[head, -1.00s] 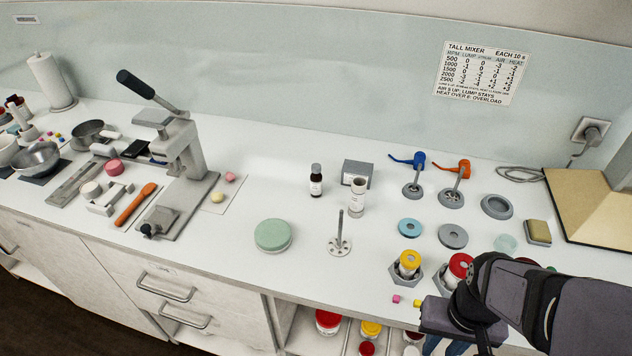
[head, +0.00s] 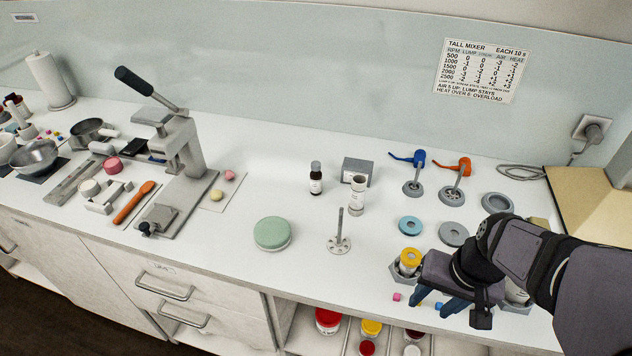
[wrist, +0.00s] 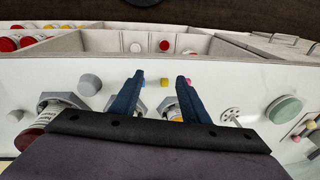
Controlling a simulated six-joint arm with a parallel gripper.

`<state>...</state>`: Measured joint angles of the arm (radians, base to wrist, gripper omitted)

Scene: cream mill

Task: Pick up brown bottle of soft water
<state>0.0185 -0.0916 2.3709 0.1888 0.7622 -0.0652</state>
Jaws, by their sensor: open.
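The brown bottle (head: 316,180) stands upright on the white counter near its middle. My gripper (head: 433,303) is at the counter's front right, well to the right of the bottle and nearer the front edge. Its blue fingers are apart with nothing between them. In the wrist view the open fingers (wrist: 160,80) point toward the counter's front edge.
A white cup (head: 357,195) and a grey box (head: 356,169) stand just right of the bottle. A post on a perforated disc (head: 340,244) and a green round pad (head: 272,234) are in front. A yellow-topped jar (head: 409,260) is beside my gripper.

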